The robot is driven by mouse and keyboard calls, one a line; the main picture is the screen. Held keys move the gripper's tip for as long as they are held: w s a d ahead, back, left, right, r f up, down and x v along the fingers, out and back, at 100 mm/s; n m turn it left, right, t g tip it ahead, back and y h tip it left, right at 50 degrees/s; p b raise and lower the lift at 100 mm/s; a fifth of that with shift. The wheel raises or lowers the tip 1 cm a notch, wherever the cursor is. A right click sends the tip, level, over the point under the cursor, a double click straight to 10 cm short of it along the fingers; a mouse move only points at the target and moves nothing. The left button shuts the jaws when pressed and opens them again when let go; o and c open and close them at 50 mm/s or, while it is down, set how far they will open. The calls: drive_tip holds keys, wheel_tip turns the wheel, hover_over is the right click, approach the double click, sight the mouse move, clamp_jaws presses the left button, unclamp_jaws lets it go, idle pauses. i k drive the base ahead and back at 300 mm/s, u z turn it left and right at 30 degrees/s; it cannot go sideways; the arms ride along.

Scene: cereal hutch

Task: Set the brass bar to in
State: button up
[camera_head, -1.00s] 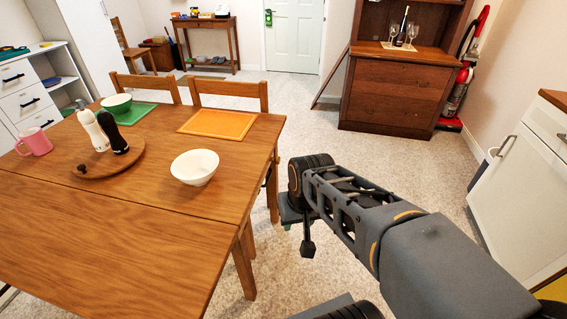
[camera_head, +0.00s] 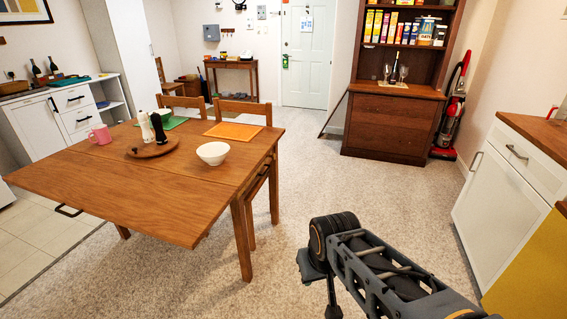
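The brown wooden hutch (camera_head: 393,124) stands at the back right, with a row of cereal boxes (camera_head: 392,27) on its upper shelf. A bottle and glasses stand on a light mat (camera_head: 393,83) on its ledge. I cannot make out a brass bar anywhere in view. My gripper (camera_head: 318,272) is at the end of my arm, low in the middle of the picture, over the carpet and far in front of the hutch. Its fingers are not clear enough to tell open from shut.
A wooden table (camera_head: 135,205) fills the left, bearing a white bowl (camera_head: 212,153), a pink mug (camera_head: 101,135) and a round board (camera_head: 153,149) with two mills. Chairs stand behind it. A white cabinet (camera_head: 493,187) is at the right. A red vacuum (camera_head: 453,116) stands beside the hutch. Carpet between is clear.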

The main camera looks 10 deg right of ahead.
sight(274, 156)
drive_tip(key=z, duration=0.55)
drive_tip(key=i, duration=1.45)
drive_tip(key=u, duration=0.85)
drive_tip(key=i, duration=0.35)
drive_tip(key=u, duration=0.2)
